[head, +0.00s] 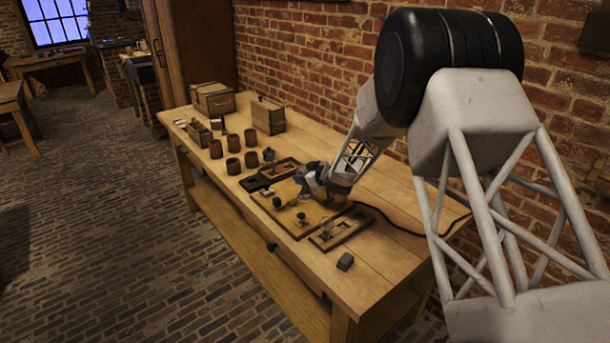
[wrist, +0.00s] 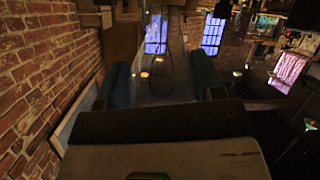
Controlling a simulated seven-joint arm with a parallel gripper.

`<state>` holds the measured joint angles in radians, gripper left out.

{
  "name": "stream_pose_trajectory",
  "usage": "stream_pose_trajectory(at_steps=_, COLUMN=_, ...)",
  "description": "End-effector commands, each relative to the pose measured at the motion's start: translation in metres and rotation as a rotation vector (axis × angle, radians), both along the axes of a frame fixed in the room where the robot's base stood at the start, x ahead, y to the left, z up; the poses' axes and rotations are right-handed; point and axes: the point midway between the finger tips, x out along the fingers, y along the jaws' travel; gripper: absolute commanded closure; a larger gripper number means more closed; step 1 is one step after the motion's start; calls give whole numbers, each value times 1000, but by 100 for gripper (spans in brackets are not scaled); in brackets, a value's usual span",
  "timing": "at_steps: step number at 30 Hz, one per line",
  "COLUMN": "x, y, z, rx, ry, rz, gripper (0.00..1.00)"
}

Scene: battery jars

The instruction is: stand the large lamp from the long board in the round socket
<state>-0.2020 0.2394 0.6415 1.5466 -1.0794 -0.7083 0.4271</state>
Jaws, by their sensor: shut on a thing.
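My gripper (head: 318,186) is low over the workbench, at the back edge of a flat wooden board (head: 283,213). In the wrist view my gripper (wrist: 163,82) has its two fingers on either side of a clear glass shape, which looks like the large lamp (wrist: 160,62). The fingers are shut on it. In the head view the lamp is hidden or too small to make out at the gripper. Small dark fittings (head: 301,217) stand on the flat board. I cannot tell which is the round socket. A long frame-like board (head: 352,232) lies to its right.
Several brown jars (head: 233,165) stand on the left half of the workbench (head: 385,262). Wooden boxes (head: 268,116) stand behind them. Another framed tray (head: 270,174) lies left of my gripper. A small grey block (head: 345,261) lies near the front right. A dark cable (head: 400,228) runs behind.

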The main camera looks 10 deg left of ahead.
Motion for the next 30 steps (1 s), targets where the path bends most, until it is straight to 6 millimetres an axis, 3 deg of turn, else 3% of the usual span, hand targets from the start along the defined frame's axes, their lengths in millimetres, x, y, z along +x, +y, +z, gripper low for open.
stream_pose_trajectory(at_steps=30, x=0, y=0, z=-7, rx=0, ry=0, rz=0, gripper=67)
